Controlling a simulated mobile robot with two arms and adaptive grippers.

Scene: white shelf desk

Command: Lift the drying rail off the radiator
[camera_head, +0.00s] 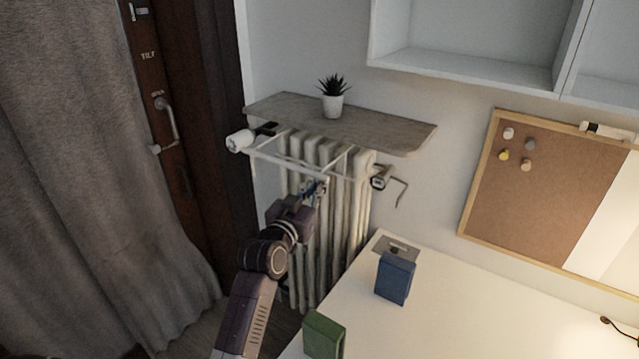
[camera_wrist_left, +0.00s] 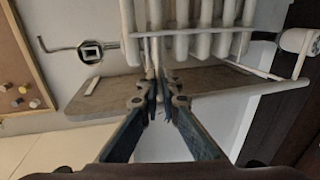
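The drying rail (camera_head: 283,161) is a thin white frame hung on the front of the white ribbed radiator (camera_head: 337,225), below a shelf. The fingertips hide the exact contact. The rail looks still against the radiator. My right gripper is not in view.
A wooden shelf (camera_head: 385,129) with a potted plant (camera_head: 332,97) sits just above the radiator. A white valve knob (camera_head: 240,141) is at left, a bent metal handle (camera_head: 399,190) at right. The white desk (camera_head: 450,300) carries a blue box (camera_head: 395,278) and green box (camera_head: 323,334).

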